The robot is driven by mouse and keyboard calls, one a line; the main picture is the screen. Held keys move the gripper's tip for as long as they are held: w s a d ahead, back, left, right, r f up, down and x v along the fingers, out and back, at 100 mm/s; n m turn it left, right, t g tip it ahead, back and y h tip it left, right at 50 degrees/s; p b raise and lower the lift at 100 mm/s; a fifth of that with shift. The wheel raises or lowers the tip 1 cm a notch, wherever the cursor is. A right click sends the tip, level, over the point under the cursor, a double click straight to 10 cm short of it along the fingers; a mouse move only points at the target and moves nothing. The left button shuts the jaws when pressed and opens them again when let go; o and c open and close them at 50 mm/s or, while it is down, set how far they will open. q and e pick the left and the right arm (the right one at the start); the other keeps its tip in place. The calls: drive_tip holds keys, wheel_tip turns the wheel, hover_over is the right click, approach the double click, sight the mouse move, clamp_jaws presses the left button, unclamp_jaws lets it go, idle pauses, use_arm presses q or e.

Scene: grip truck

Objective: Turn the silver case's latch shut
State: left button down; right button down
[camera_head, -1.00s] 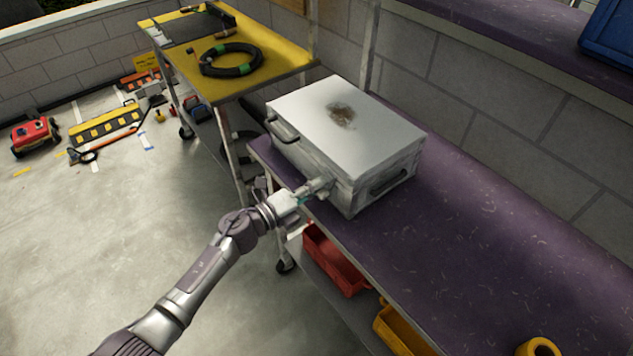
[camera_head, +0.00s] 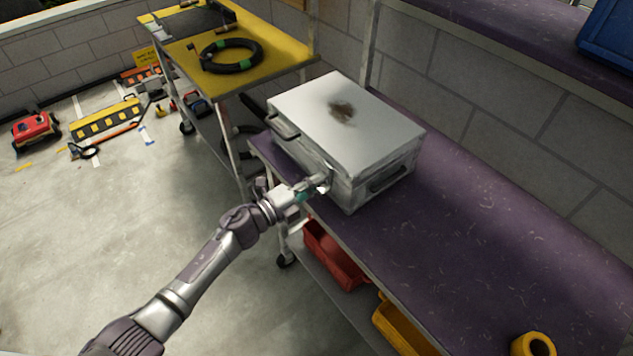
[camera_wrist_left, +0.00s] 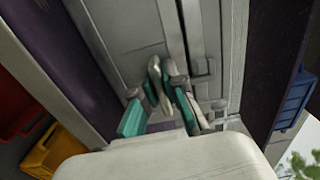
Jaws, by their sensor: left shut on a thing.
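The silver case (camera_head: 350,128) stands closed on the purple bench, with a dark smudge on its lid. It also fills the middle of the left wrist view (camera_wrist_left: 130,30). My left gripper (camera_head: 320,184) is at the case's front side, near its front corner. In the left wrist view its teal-padded fingers (camera_wrist_left: 160,95) are shut on the latch (camera_wrist_left: 155,75), a small pale metal piece by the lid seam. The fingers hide part of the latch. My right gripper is not in view.
The purple bench (camera_head: 500,240) is clear to the right of the case. A red bin (camera_head: 333,258) and a yellow bin (camera_head: 400,325) sit below it. A yellow-topped cart (camera_head: 270,45) with a black coil (camera_head: 231,57) stands behind left.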

use_arm(q)
drive_tip(key=c, duration=1.2)
unclamp_jaws()
drive_tip(key=shift+c, duration=0.2)
drive_tip(key=v, duration=1.2)
drive_tip(key=shift+a+f, duration=0.1)
